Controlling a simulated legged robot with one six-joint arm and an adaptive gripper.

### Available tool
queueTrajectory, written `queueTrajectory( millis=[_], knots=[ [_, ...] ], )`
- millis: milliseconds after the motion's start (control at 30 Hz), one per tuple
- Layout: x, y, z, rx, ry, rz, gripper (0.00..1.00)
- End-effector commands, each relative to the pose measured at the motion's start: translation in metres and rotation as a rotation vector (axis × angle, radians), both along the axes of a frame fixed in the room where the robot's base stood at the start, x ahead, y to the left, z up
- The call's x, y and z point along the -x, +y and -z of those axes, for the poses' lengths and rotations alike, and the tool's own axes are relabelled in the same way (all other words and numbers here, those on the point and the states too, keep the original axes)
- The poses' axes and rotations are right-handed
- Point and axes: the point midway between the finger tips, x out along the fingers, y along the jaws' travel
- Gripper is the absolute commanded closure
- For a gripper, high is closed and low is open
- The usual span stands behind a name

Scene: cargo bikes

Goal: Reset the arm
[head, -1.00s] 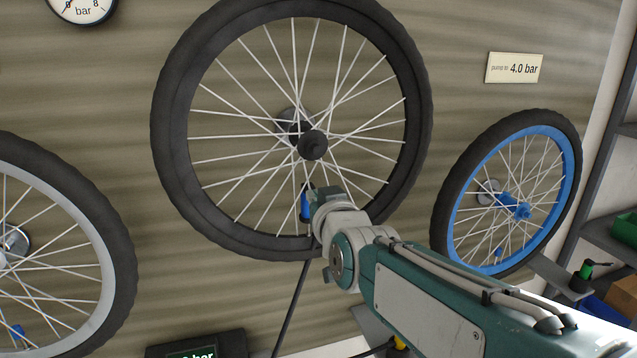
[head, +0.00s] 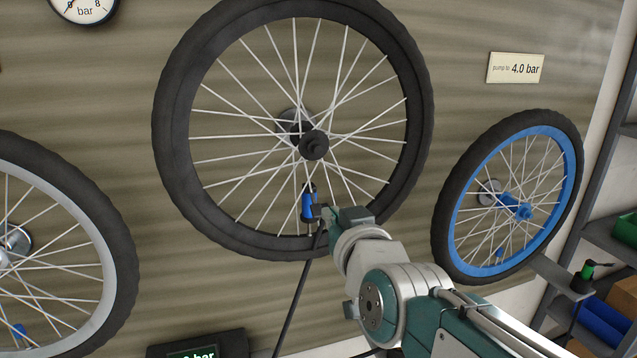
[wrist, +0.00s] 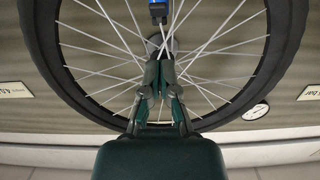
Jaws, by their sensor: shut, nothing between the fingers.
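My gripper (wrist: 160,70) shows in the wrist view with its two fingers together and nothing between them. In the head view my gripper (head: 329,212) is in front of the lower part of the large black wheel (head: 171,160), just right of a blue pump head (head: 308,204). The pump head sits at the inner side of the wheel's lower rim, with a dark hose (head: 293,297) running down from it. In the wrist view the pump head (wrist: 158,10) is at the top edge, beyond the fingertips and apart from them.
A blue-rimmed wheel (head: 456,222) hangs at right and a grey-rimmed wheel (head: 90,310) at left. A "4.0 bar" sign (head: 515,68) and a gauge (head: 84,9) are on the wall. A shelf with a green bin (head: 625,230) and blue bin (head: 605,322) stands far right.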

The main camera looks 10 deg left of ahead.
Motion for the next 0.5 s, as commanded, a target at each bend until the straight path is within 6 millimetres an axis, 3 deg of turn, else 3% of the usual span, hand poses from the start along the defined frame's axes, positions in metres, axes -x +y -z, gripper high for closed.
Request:
queueTrajectory(
  millis=[400, 500],
  knots=[
    [0.009, -0.005, -0.001, 0.001, 0.001, 0.000, 1.00],
    [0.009, -0.015, 0.005, 0.014, 0.025, 0.011, 1.00]
  ],
)
